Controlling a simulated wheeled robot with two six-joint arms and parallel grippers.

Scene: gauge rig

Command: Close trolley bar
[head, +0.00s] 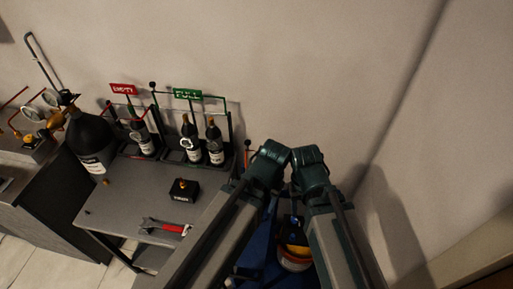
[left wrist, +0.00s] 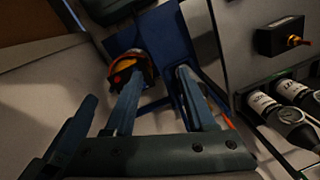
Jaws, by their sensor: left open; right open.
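The blue trolley (head: 252,248) stands low in the middle of the head view, partly behind my arms. It also shows in the left wrist view (left wrist: 168,42). A round thing with an orange-yellow top (head: 294,250) is on it, also in the left wrist view (left wrist: 130,68). I cannot clearly make out the trolley bar. My left gripper (left wrist: 160,76) is open and empty, its fingers in front of the trolley. My right gripper (head: 294,203) is mostly hidden between my arms in the head view. A bluish part at the left of the wrist view may belong to it.
A grey bench (head: 125,205) on the left bears a black box (head: 184,190) and a red-handled tool (head: 165,227). Racks with bottles (head: 214,142) stand under a red sign (head: 123,89) and a green sign (head: 187,94). A large black cylinder (head: 92,138) is farther left. The wall is close behind.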

